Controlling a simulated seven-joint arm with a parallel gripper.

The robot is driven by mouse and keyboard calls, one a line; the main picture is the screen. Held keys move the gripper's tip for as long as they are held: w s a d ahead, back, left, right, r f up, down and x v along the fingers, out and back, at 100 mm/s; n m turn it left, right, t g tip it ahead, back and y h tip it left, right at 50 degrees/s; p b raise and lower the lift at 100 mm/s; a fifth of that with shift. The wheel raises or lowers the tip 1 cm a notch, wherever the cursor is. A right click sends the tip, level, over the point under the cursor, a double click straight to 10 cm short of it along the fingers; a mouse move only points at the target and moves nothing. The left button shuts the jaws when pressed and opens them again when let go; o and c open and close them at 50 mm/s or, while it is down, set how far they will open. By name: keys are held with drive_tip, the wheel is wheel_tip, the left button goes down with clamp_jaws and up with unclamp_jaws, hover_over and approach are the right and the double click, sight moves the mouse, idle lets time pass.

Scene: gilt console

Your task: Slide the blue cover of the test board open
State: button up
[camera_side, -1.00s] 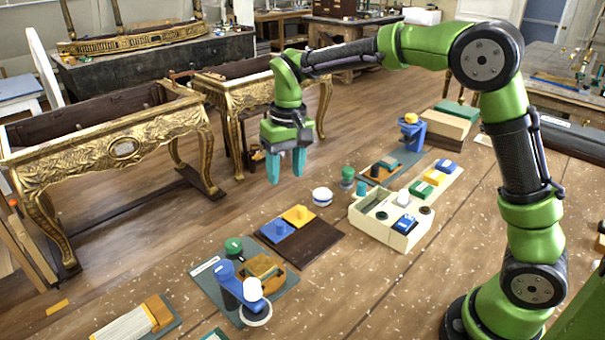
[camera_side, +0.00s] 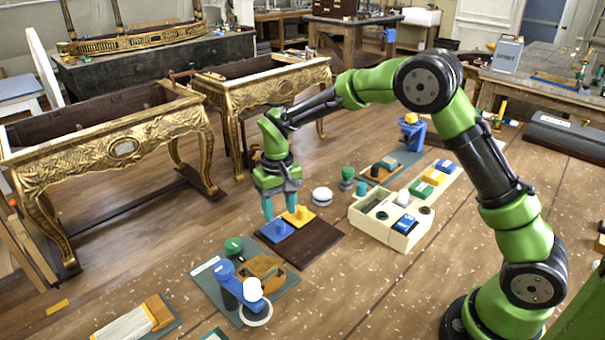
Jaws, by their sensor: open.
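The test board (camera_side: 316,245) is a dark brown flat panel on the floor-like work surface at the picture's middle. Its blue cover (camera_side: 275,234) lies at the left, with a small blue knob (camera_side: 280,227) on top. A yellow cover (camera_side: 299,216) with its own knob lies beside it at the upper right. My gripper (camera_side: 281,211) points down with teal fingers, open, just above and behind the blue cover. The fingertips are close to the blue knob. I cannot tell whether they touch it. Nothing is visibly held.
A grey board with a blue lever and white ball (camera_side: 252,289) stands in front-left. A cream box (camera_side: 381,221) stands to the right. A white round button (camera_side: 322,196) and a green-topped knob (camera_side: 347,173) are behind. A gilt console (camera_side: 120,150) is at left.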

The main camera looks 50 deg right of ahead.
sight(280, 223)
drive_tip(key=shift+f, duration=1.95)
clamp_jaws()
